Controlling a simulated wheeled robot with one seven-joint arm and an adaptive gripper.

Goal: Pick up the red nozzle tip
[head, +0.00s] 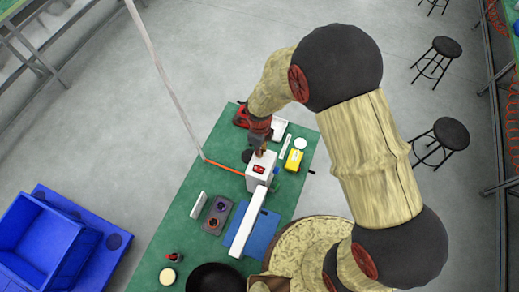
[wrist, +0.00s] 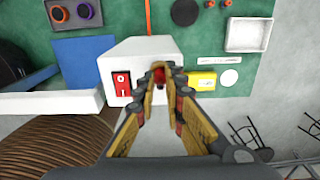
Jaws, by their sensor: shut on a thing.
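My gripper (wrist: 158,78) is shut, its yellow-lined fingers closed on a small red piece, the red nozzle tip (wrist: 158,74). The fingers hide most of it. In the wrist view the fingertips appear over the edge of a white box (wrist: 150,47) with a red rocker switch (wrist: 122,84). In the head view my gripper (head: 262,150) is just behind the white box (head: 262,167), and the nozzle tip cannot be made out there. I cannot tell how high the tip is above the bench.
The green bench (head: 183,225) holds a yellow block (head: 293,159), a grey box with two knobs (head: 217,214), a blue mat (head: 240,240) and a white tray (wrist: 249,34). A black round object (wrist: 184,12) lies beyond the box. Blue bins (head: 40,240) stand left.

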